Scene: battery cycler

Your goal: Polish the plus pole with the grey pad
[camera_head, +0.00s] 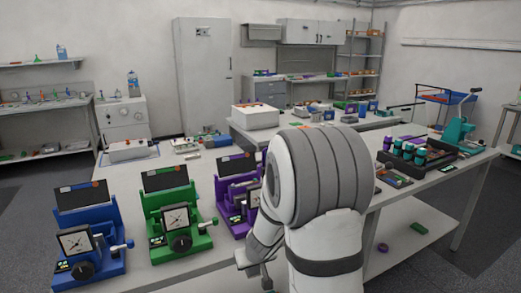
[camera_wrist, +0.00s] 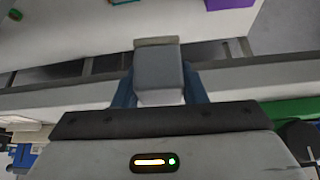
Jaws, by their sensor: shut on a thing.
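A grey block-shaped pad (camera_wrist: 159,78) sits between the two blue fingers of my gripper (camera_wrist: 159,92) in the wrist view. The gripper is shut on it, and the pad's far end has a paler, brownish edge. In the head view my arm hides most of the gripper, low in the middle by the table's front edge. The blue cycler (camera_head: 88,240), the green cycler (camera_head: 178,215) and the purple cycler (camera_head: 228,195) stand on the table to its left, each with a dial and a dark tilted panel. I cannot make out the plus pole in either view.
The long table (camera_head: 190,268) has bare surface in front of the green cycler. A black tray (camera_head: 440,158) with teal and purple cells and a teal hand press (camera_head: 458,132) stand at right. A lower shelf (camera_head: 400,250) holds small purple and green items.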

